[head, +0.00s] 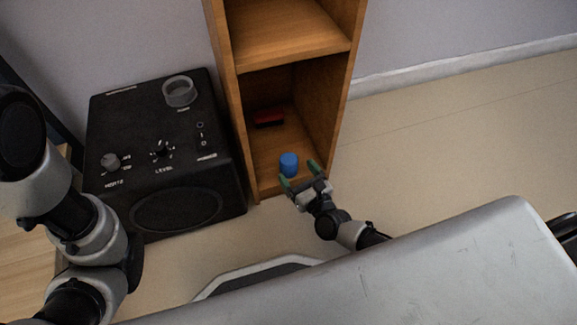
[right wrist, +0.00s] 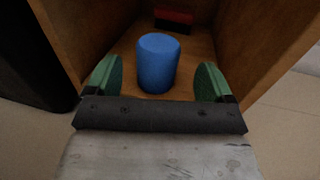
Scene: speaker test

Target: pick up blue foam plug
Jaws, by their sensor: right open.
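The blue foam plug (head: 289,164) is a small upright cylinder on the bottom shelf of the wooden shelf unit, near its front edge. In the right wrist view the plug (right wrist: 158,63) stands ahead of my right gripper, centred between the fingers. My right gripper (head: 300,174) is open and empty, with green fingertips at the front of the shelf. In the right wrist view its fingers (right wrist: 158,80) sit to either side of the plug's lower part, with gaps on both sides. My left arm shows at the left of the head view, but its gripper cannot be seen.
A red and black block (head: 269,118) lies deeper on the bottom shelf, behind the plug. The shelf unit (head: 350,75) has side walls close around the gripper. A black speaker box (head: 135,135) with knobs stands left of it. The floor (head: 450,130) to the right is clear.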

